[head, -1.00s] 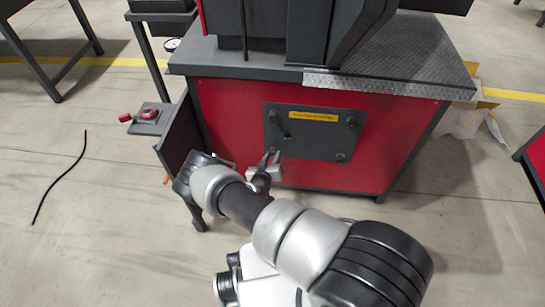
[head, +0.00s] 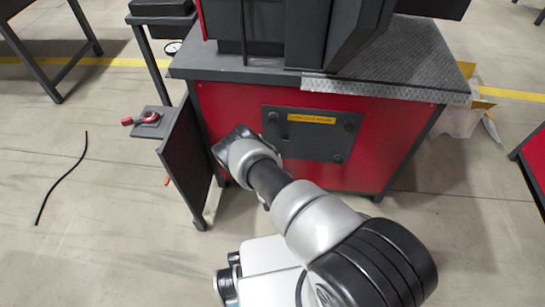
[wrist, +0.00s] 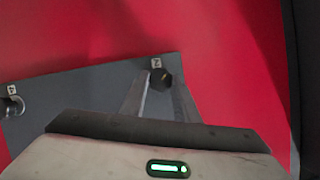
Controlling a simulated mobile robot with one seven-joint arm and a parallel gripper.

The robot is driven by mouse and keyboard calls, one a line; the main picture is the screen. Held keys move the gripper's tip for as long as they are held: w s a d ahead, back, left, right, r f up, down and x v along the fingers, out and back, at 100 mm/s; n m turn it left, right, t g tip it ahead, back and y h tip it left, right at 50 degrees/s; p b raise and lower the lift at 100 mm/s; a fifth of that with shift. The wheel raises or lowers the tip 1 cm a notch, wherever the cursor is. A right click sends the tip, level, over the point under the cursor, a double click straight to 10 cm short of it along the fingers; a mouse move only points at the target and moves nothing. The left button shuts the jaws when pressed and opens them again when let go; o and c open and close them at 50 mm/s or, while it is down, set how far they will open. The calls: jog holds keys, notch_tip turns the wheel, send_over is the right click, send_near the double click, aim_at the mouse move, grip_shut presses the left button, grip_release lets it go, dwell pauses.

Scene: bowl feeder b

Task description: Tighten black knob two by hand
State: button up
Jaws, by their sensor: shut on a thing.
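In the wrist view, black knob two (wrist: 162,79) sits at a corner of the grey panel, beside a small label that reads "2". My gripper (wrist: 162,84) has its two fingers around it, one on each side, shut on the knob. In the head view, the grey panel (head: 310,143) with a yellow label is on the red cabinet front. My wrist covers the panel's lower left, so the fingers and the held knob are hidden there. Other knobs show at the upper left (head: 273,116), upper right (head: 350,125) and lower right (head: 337,158).
In the wrist view, another fastener (wrist: 12,106) sits by a label "4" at the left. A dark upright plate (head: 187,160) stands close left of my wrist.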

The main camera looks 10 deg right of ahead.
jog(key=shift+s+d+f+m+t+y+b, duration=0.1)
jog(key=shift+m+t+y+b, duration=0.45)
jog(key=shift+m, duration=0.8)
jog(key=shift+w+d+f+m+t+y+b, duration=0.15)
jog(key=shift+m+t+y+b, duration=0.45)
jog(key=shift+m, duration=0.7)
jog(key=shift+s+f+m+t+y+b, duration=0.2)
jog(key=shift+m+t+y, duration=0.4)
jog(key=shift+m, duration=0.75)
jog(key=shift+r, duration=0.15)
jog(key=o, duration=1)
jog(key=shift+o, duration=0.2)
